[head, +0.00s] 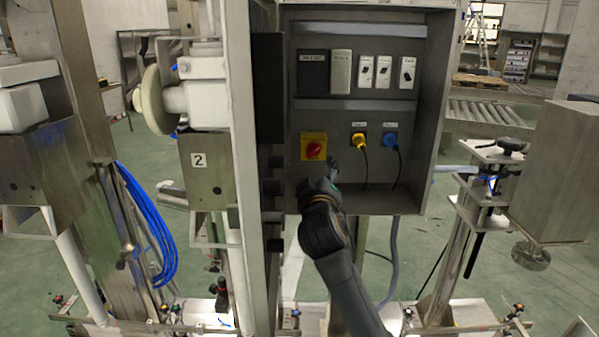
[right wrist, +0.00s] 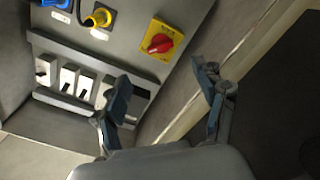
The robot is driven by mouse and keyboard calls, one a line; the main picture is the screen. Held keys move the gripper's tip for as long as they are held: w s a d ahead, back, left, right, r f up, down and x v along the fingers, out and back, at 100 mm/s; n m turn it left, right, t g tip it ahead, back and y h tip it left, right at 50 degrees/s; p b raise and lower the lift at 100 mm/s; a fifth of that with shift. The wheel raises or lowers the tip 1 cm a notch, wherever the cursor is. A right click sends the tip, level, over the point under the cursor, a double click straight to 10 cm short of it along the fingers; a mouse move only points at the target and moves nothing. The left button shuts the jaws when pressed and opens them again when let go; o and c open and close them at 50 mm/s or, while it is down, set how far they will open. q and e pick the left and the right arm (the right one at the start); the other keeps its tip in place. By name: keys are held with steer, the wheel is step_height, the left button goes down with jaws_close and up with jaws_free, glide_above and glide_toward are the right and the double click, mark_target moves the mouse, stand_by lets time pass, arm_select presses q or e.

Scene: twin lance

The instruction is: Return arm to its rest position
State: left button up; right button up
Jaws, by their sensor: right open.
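My right arm (head: 350,285) reaches up from the bottom of the head view to the grey control box. Its gripper (head: 331,172) is in front of the box's lower left part, just below and right of the red rotary switch (head: 313,147) on its yellow plate. In the right wrist view my right gripper (right wrist: 163,95) has its two fingers spread apart with nothing between them. The red switch (right wrist: 157,43) shows beyond the fingertips, apart from them. My left gripper is not in view.
The grey control box (head: 425,150) holds a yellow plug (head: 358,140), a blue plug (head: 390,141) and several white switches (head: 383,72). A tall white post (head: 239,150) stands left of it. A metal box (head: 555,170) is at the right. Blue hoses (head: 155,225) hang at the left.

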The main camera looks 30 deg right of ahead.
step_height(320, 180, down, 15)
steer(key=w+a+n+g+y, duration=0.1)
steer(key=w+a+g+y, duration=0.1)
steer(key=w+y, duration=0.1)
steer(key=s+a+f+g+y, duration=0.1)
steer(key=s+a+f+g, duration=0.15)
steer(key=f, duration=0.85)
steer(key=s+a+f+n+g+y, duration=0.1)
steer(key=s+f, duration=0.3)
steer(key=f, duration=0.8)
steer(key=s+a+f+g+y, duration=0.15)
steer(key=s+f, duration=0.25)
steer(key=f, duration=0.7)
steer(key=s+a+f+m+g+y, duration=0.1)
steer(key=s+a+f+g, duration=0.1)
steer(key=s+f, duration=0.85)
steer(key=s+a+f+g+y, duration=0.1)
steer(key=s+a+f+g, duration=0.1)
steer(key=s+f, duration=0.9)
steer(key=s+a+f+g, duration=0.1)
steer(key=s+f+g, duration=0.1)
steer(key=s, duration=1.1)
steer(key=s+f+m+g, duration=0.1)
steer(key=s+f, duration=0.4)
steer(key=s, duration=0.9)
steer(key=shift+a+f+m+g, duration=0.2)
steer(key=shift+a+m+g, duration=0.1)
steer(key=shift+a+g, duration=0.1)
